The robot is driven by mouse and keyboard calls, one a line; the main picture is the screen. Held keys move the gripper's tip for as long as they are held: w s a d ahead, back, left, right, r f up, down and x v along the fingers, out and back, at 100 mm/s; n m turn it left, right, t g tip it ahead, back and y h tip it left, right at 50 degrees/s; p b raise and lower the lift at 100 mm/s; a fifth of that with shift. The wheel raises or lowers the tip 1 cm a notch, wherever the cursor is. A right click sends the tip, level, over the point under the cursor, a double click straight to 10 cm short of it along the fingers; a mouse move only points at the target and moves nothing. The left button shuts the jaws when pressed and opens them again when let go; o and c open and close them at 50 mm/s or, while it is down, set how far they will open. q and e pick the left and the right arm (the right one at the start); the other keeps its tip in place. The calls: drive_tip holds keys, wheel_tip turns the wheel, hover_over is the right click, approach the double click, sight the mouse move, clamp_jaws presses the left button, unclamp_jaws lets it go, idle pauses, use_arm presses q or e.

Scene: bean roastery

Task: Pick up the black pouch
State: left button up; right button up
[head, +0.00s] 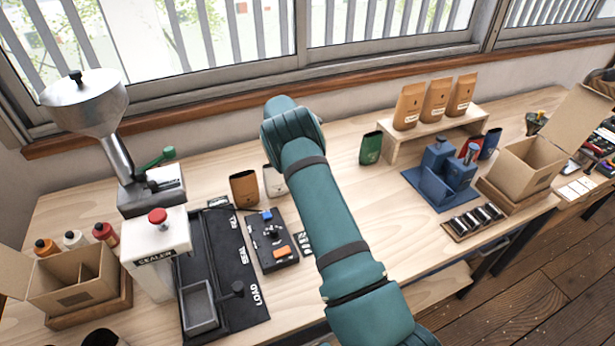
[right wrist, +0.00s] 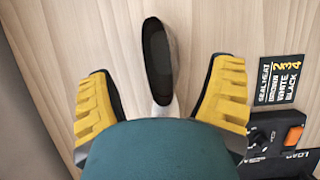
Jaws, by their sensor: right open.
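A brown pouch (head: 244,189) and a partly hidden white pouch (head: 273,181) stand left of the arm. My left gripper is not in view.
A control box (head: 268,240) with an orange button and a small label card (right wrist: 280,80) lie near the pouch. A sealer (head: 157,250) stands left. A green pouch (head: 370,147), a shelf with pouches (head: 435,132) and a blue fixture (head: 440,180) are right.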

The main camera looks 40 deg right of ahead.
drive_tip(key=x, duration=0.5)
drive_tip(key=shift+f+p, duration=0.1)
drive_tip(key=shift+p, duration=0.2)
drive_tip(key=c, duration=1)
